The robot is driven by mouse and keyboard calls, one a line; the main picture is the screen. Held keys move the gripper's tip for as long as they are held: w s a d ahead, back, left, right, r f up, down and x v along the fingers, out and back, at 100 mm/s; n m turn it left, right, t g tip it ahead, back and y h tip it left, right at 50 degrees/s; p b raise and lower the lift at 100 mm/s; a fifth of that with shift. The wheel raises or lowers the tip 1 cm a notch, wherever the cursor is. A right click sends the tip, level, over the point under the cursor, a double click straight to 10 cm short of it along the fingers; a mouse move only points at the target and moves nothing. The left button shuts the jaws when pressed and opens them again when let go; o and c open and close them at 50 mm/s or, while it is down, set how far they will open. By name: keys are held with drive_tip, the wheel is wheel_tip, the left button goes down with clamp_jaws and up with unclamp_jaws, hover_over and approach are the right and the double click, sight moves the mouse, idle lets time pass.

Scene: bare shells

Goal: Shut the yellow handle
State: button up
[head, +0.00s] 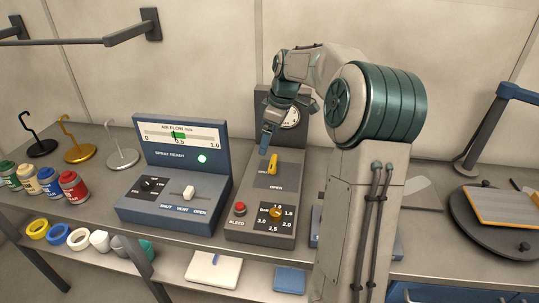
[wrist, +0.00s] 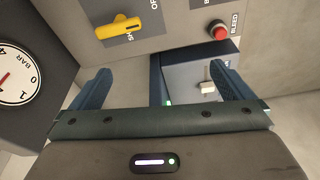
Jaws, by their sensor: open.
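The yellow handle (head: 272,164) sits on the sloping top of a grey control box (head: 259,238), above the word OPEN in the head view. In the wrist view the yellow handle (wrist: 118,29) lies at the upper left, beyond the fingertips, and partly covers a label starting with SH. Its exact setting is hard to read. My gripper (head: 265,148) is just behind and above the handle in the head view. In the wrist view my gripper (wrist: 160,76) has its two fingers wide apart with nothing between them. The handle appears outside the jaws.
A pressure gauge (head: 290,117) stands upright behind the handle. A red BLEED button (head: 239,209) and an orange knob (head: 275,213) are in front. A blue spray-booth box (head: 185,158) with a white slider (head: 188,193) stands to the left. Paint jars (head: 72,186) are farther left.

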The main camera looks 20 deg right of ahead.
drive_tip(key=n+t+y, duration=0.1)
drive_tip(key=n+y, duration=0.1)
approach(273, 161)
drive_tip(key=p+x, duration=0.2)
drive_tip(key=x, duration=0.6)
drive_tip(key=shift+a+f+p, duration=0.1)
drive_tip(key=shift+f+p, duration=0.1)
drive_tip(key=shift+p, duration=0.15)
drive_tip(key=c, duration=0.9)
